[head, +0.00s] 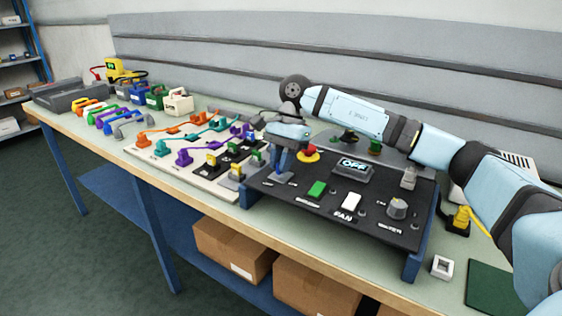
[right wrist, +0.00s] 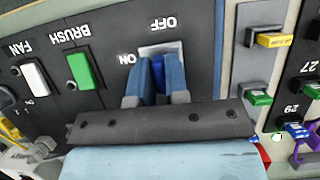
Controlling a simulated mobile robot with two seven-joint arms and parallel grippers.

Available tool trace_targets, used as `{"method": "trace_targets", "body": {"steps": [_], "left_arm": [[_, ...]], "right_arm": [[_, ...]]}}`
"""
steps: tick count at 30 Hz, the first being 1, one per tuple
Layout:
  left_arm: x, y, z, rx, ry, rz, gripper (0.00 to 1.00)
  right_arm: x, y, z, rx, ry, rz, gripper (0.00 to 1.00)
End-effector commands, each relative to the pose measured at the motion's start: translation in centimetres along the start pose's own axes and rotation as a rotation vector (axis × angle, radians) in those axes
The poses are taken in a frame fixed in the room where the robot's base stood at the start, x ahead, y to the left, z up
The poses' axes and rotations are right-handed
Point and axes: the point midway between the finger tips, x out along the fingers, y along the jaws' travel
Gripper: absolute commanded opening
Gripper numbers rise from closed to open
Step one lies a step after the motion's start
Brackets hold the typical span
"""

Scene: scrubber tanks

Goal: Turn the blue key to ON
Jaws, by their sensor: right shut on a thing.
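The blue key (right wrist: 158,73) sits in a light plate (right wrist: 152,49) on the black control panel (head: 327,222). In the right wrist view the plate has an upside-down ON label on its left and an OFF label above it. My right gripper (head: 281,172) is shut on the blue key, with one finger on each side of it, as the right wrist view (right wrist: 157,82) shows. The fingers hide much of the key, so I cannot tell its exact angle. The panel display (head: 352,165) reads OFF. My left gripper is not in view.
The panel carries a red button (head: 309,151), a green BRUSH switch (right wrist: 81,70), a white FAN switch (head: 350,201) and a grey knob (head: 397,208). The wall is behind the bench.

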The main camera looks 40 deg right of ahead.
Motion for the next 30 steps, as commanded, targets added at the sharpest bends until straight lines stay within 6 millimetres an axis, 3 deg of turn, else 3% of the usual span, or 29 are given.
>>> {"method": "trace_targets", "body": {"steps": [11,30], "left_arm": [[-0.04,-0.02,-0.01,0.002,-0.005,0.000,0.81],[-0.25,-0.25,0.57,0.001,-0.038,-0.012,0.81]], "right_arm": [[0.00,0.04,-0.02,0.115,-0.002,-0.047,0.00],[0.00,0.04,0.03,0.646,0.000,-0.267,0.00]]}}
